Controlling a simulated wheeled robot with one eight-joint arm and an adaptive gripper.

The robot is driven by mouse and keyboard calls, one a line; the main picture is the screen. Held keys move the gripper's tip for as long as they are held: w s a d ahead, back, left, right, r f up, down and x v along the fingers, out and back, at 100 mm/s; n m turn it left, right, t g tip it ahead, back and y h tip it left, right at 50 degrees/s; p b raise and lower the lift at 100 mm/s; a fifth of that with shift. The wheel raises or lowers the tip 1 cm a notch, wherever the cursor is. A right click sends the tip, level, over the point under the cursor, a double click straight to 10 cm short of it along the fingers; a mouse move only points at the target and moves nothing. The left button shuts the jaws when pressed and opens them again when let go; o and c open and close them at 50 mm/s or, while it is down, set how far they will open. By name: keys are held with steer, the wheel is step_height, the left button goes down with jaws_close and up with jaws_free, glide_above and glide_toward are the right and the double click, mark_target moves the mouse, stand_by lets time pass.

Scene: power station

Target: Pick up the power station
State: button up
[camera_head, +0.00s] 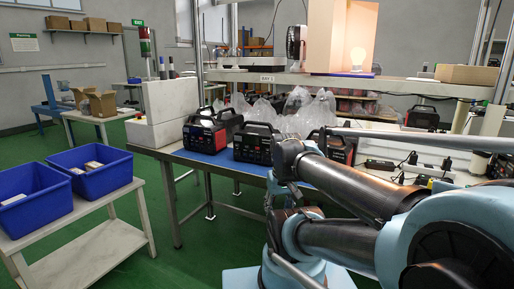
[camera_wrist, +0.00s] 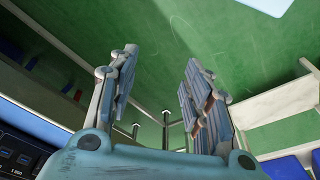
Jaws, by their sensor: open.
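Several black power stations with carry handles stand on the blue-topped workbench in the head view. One with red trim (camera_head: 205,134) is at the left end, and a darker power station (camera_head: 254,143) stands to its right, near the front edge. Another power station (camera_head: 338,147) is partly hidden behind my arm. In the wrist view my gripper (camera_wrist: 162,60) is open and empty, with green floor between its fingers. A dark panel with sockets (camera_wrist: 22,155), seemingly part of a power station, shows at the lower left, outside the fingers. I cannot make out my gripper in the head view.
The workbench (camera_head: 178,156) also bears clear plastic bags (camera_head: 300,112) behind the power stations and a white block (camera_head: 165,115) at its left end. A shelf (camera_head: 270,76) runs above. Blue bins (camera_head: 92,170) stand on a side table; green floor lies between.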

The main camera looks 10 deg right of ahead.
steer(key=w+d+r+n+y, duration=0.25)
steer(key=w+r+n, duration=0.35)
steer(key=w+r, duration=1.25)
steer(key=w+d+r+n+y, duration=0.1)
steer(key=w+d+r+n, duration=0.3)
steer(key=w+r, duration=1.4)
steer(key=n, duration=0.1)
glide_toward(258, 123)
steer(key=x, duration=0.5)
steer(key=shift+w+d+f, duration=0.1)
steer(key=shift+w+f, duration=0.1)
steer(key=shift+w, duration=0.1)
steer(key=shift+y, duration=0.25)
steer(key=x, duration=0.2)
steer(key=w+x, duration=0.1)
steer(key=x, duration=0.1)
steer(key=shift+f, duration=0.55)
steer(key=shift+c, duration=0.6)
jaws_close()
